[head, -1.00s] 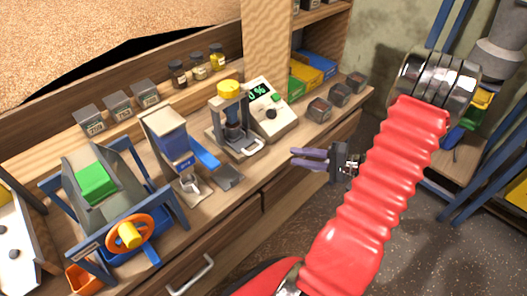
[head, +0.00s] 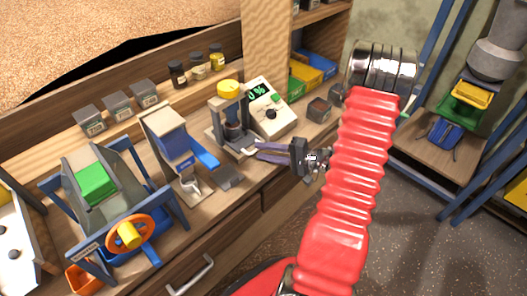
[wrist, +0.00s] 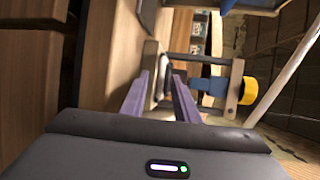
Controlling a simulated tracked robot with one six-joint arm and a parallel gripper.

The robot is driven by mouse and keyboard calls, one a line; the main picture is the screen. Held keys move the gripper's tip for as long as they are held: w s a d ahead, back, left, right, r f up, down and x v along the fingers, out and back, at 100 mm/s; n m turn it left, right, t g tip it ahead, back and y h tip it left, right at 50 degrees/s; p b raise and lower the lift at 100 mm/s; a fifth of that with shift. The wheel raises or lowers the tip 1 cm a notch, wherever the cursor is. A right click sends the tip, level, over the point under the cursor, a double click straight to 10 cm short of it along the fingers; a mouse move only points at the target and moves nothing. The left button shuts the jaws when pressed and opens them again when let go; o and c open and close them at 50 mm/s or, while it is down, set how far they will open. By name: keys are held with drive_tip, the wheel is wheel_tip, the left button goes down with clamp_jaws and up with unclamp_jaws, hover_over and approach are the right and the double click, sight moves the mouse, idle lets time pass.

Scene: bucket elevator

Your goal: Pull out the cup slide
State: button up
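The cup slide's metal handle (head: 243,149) sticks out at the front of a small press (head: 228,112) with a yellow knob on top. A dark cup (head: 234,130) sits inside the press frame. My gripper (head: 259,152) is just to the right of the handle, its purple fingers pointing left at it. In the wrist view my gripper (wrist: 160,75) has its fingers apart. A pale part, seemingly the handle, shows between them; I cannot tell whether either finger touches it. The press appears sideways there, with its yellow knob (wrist: 248,91) at the right.
A meter with a green display (head: 267,108) stands right behind the press. A blue dispenser (head: 172,145) stands to its left. Small dark boxes (head: 319,108) are at the bench's right. The space in front of the bench is open floor (head: 420,240).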

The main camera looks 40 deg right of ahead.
drive_tip(key=shift+w+a, duration=0.15)
drive_tip(key=shift+w, duration=0.15)
drive_tip(key=shift+f, duration=0.1)
clamp_jaws()
idle(0.5)
